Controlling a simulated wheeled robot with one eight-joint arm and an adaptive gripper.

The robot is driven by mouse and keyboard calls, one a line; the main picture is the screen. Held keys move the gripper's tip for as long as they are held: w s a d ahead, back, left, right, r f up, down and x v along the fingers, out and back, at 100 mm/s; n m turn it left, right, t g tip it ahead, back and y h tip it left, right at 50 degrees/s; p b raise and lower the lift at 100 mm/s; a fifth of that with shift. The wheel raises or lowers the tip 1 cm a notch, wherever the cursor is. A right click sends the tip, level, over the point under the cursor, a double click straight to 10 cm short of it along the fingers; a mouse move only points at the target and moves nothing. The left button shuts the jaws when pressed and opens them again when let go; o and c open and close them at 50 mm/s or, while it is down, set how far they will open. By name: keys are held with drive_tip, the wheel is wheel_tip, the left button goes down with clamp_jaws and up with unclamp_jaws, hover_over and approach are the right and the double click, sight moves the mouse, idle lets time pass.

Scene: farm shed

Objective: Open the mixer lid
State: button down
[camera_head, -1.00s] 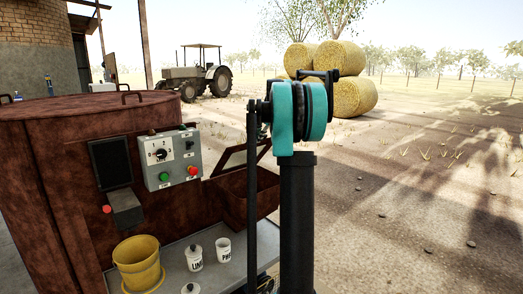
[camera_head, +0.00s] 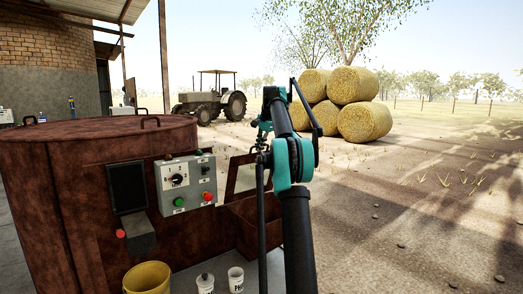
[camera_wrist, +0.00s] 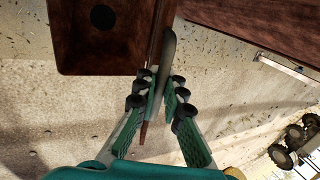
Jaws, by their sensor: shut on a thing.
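The mixer (camera_head: 80,190) is a rusty brown drum with a flat top at the left of the head view. A small brown box (camera_head: 250,225) projects from its right side. Its framed lid (camera_head: 244,176) stands raised above the box. In the wrist view the box's inside (camera_wrist: 75,40) shows a dark round hole, and the lid (camera_wrist: 156,42) appears nearly edge-on. My gripper (camera_wrist: 159,92) is shut on the lid's thin grey handle (camera_wrist: 168,58), which lies between the fingers. In the head view my arm partly hides the box and the gripper is hard to make out.
A control panel (camera_head: 186,182) with knob and buttons sits on the mixer's front. A yellow bucket (camera_head: 147,278) and two white cups, one here (camera_head: 236,279), stand below. A tractor (camera_head: 212,98) and hay bales (camera_head: 350,85) are far behind. Ground at right is open.

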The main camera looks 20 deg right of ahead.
idle(0.4)
drive_tip(key=c, duration=1.6)
unclamp_jaws()
drive_tip(key=shift+r, duration=0.1)
drive_tip(key=v, duration=0.7)
drive_tip(key=shift+r, duration=0.15)
drive_tip(key=shift+s, duration=0.1)
